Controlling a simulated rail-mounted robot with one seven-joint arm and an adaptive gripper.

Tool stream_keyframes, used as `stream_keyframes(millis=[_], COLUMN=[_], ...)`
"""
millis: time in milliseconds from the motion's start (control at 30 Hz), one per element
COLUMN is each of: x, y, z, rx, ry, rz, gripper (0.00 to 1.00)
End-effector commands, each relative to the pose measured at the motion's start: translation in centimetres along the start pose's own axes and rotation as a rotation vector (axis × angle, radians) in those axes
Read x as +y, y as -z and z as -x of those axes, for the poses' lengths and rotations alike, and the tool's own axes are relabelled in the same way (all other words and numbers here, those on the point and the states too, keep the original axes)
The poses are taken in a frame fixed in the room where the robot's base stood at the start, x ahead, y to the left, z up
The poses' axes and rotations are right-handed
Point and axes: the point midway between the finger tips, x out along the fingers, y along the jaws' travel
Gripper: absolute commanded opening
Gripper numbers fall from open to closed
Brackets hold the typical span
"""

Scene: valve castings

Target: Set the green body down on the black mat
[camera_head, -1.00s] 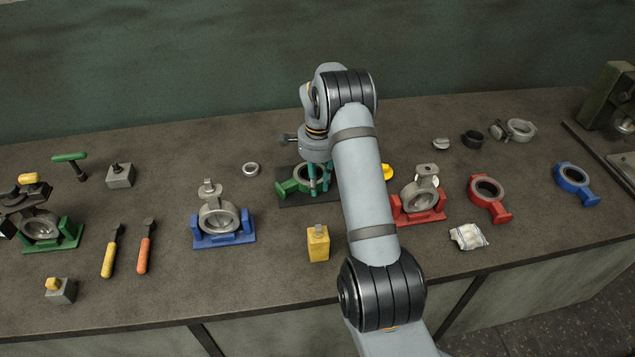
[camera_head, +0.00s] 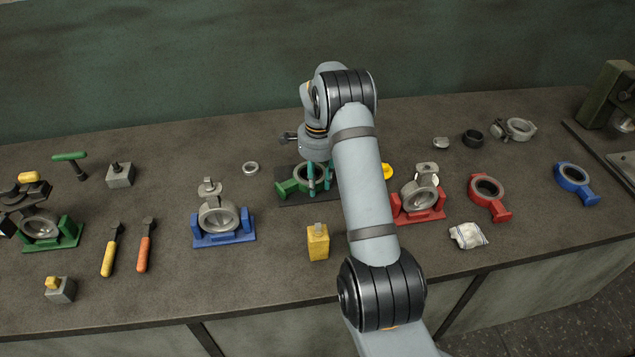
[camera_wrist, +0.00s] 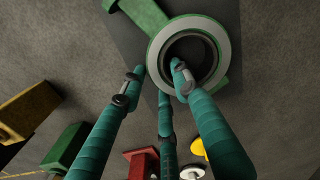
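The green body (camera_head: 287,188) lies flat on the black mat (camera_head: 310,201), partly hidden behind my fingers and arm. In the wrist view the green body (camera_wrist: 217,25) shows its pale round rim and dark bore, with the black mat (camera_wrist: 125,38) under it. My gripper (camera_head: 319,188) is low over the body, fingers pointing down. In the wrist view my gripper (camera_wrist: 157,70) has one fingertip over the bore and the others outside the rim. The fingers stand apart, with small gaps to the ring wall, and look open.
A yellow block (camera_head: 318,243) stands in front of the mat. A blue fixture (camera_head: 222,238) with a grey casting is to the left, a red fixture (camera_head: 420,215) with another to the right. A small grey ring (camera_head: 251,168) lies left of the mat.

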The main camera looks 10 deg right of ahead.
Motion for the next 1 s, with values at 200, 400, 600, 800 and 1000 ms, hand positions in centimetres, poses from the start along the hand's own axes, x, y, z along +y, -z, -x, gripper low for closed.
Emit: stream_keyframes(millis=[200,400,600,800,1000], x=[0.1,0.4,0.2,0.1,0.0], y=[-0.1,-0.1,-0.1,0.0,0.0], z=[-0.1,-0.5,1.2,5.3,9.3], rx=[-0.001,-0.004,-0.002,0.000,0.000], ry=[-0.004,-0.012,-0.005,-0.001,-0.001], rz=[0.000,0.000,-0.001,-0.001,0.001], gripper=[0.43,0.43,0.43,0.43,0.43])
